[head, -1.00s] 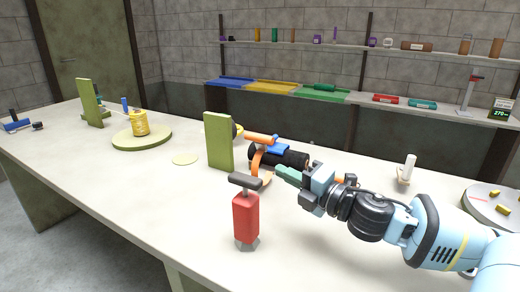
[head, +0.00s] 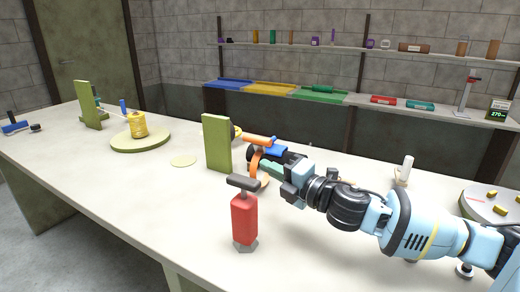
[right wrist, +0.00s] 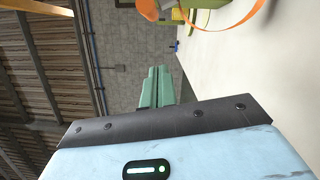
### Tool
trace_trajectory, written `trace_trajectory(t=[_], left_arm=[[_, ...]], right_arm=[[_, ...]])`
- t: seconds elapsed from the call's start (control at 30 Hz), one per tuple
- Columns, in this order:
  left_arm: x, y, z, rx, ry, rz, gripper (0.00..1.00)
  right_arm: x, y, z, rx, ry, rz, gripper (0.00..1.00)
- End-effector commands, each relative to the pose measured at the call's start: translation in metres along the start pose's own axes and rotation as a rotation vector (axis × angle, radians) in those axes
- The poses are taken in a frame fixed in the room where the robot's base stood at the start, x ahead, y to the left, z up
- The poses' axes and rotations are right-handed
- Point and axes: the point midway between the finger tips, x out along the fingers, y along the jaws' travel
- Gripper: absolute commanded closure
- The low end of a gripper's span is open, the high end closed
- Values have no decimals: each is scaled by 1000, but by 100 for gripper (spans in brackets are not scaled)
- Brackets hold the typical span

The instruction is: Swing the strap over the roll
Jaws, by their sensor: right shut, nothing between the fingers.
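The orange strap (head: 255,163) hangs in a curved band at the near left end of the black roll. It also shows as a loose loop at the top of the right wrist view (right wrist: 236,20). The dark roll (head: 253,154) lies on the bench behind it, largely hidden by my right arm. A blue piece (head: 277,150) and an orange bar (head: 258,138) sit at its top. My right gripper (head: 268,167) is shut and empty, its green fingers close beside the strap; I cannot tell whether they touch. The fingers also show in the right wrist view (right wrist: 156,88). My left gripper is out of view.
A green upright panel (head: 217,143) stands left of the roll. A red extinguisher-like object (head: 244,218) with a dark top stands in front. A round green base with a yellow spool (head: 138,126) is farther left.

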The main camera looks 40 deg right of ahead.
Motion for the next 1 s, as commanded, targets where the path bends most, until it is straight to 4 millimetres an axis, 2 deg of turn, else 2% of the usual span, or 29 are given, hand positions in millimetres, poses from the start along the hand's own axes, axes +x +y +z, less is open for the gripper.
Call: trace_trajectory(t=[0.63,0.8,1.0], left_arm=[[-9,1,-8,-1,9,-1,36],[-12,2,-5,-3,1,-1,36],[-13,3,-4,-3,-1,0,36]], right_arm=[[60,3,0,1,0,4,100],[65,2,24,-4,-1,0,100],[68,1,36,-1,1,0,100]])
